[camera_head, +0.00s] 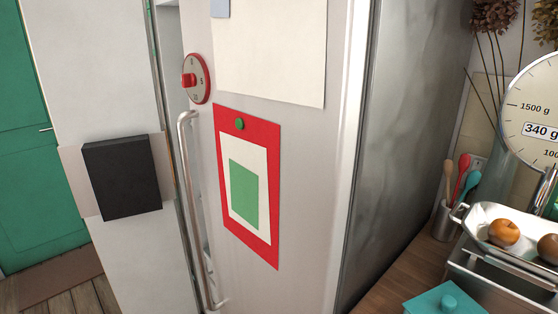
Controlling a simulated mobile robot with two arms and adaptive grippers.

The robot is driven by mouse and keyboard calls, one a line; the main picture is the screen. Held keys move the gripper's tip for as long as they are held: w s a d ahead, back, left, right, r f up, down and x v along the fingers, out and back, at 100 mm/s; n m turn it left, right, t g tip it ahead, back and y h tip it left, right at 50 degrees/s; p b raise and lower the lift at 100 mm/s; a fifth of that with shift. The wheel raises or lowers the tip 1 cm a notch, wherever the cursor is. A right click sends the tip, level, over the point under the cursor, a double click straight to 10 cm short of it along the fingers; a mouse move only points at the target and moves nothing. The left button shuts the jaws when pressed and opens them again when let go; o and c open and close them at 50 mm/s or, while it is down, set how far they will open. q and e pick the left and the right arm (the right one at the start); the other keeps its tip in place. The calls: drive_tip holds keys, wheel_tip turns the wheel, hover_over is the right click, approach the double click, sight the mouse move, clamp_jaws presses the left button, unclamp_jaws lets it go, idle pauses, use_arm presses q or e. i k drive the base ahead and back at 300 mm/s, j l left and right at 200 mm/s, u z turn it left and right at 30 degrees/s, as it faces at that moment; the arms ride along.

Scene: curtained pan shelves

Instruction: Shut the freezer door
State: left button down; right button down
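The appliance's white right-hand door (300,140) fills the middle of the view. A long upright metal handle (194,210) runs down its left edge. To its left stands a second pale panel (90,60) with a black box (122,177) on a beige plate. A narrow upright gap (168,45) shows between the two, with pale surfaces inside, so at least one door stands ajar. I cannot tell which one is the freezer door. Neither of my grippers is in view.
A red dial (196,79) and a red-bordered picture (232,252) are on the right-hand door. A wooden counter (395,275) at right holds a scale (535,105), a utensil cup (445,220) and a teal lidded box (445,302). A green door (30,180) is at far left.

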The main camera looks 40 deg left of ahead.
sight(93, 60)
drive_tip(key=j, duration=0.5)
drive_tip(key=k+j+z, duration=0.1)
drive_tip(key=j, duration=0.4)
drive_tip(key=k+j, duration=0.1)
drive_tip(key=j, duration=0.9)
drive_tip(key=k+j+z, duration=0.1)
drive_tip(key=j, duration=0.3)
drive_tip(key=k+j, duration=0.15)
drive_tip(key=j, duration=0.3)
drive_tip(key=k+j+z, duration=0.15)
drive_tip(key=j, duration=0.25)
drive_tip(key=k+j, duration=0.15)
drive_tip(key=j, duration=0.25)
drive_tip(key=k+j+z, duration=0.15)
drive_tip(key=j, duration=0.25)
drive_tip(key=k+j+z, duration=0.1)
drive_tip(key=j, duration=0.25)
drive_tip(key=k+j, duration=0.25)
drive_tip(key=j+z, duration=0.1)
drive_tip(key=j, duration=0.3)
drive_tip(key=k+j, duration=0.1)
drive_tip(key=j, duration=0.35)
drive_tip(key=k+j+z, duration=0.15)
drive_tip(key=j, duration=0.25)
drive_tip(key=j+z, duration=0.1)
drive_tip(key=j, duration=0.35)
drive_tip(key=k+j+z, duration=0.1)
drive_tip(key=j, duration=0.3)
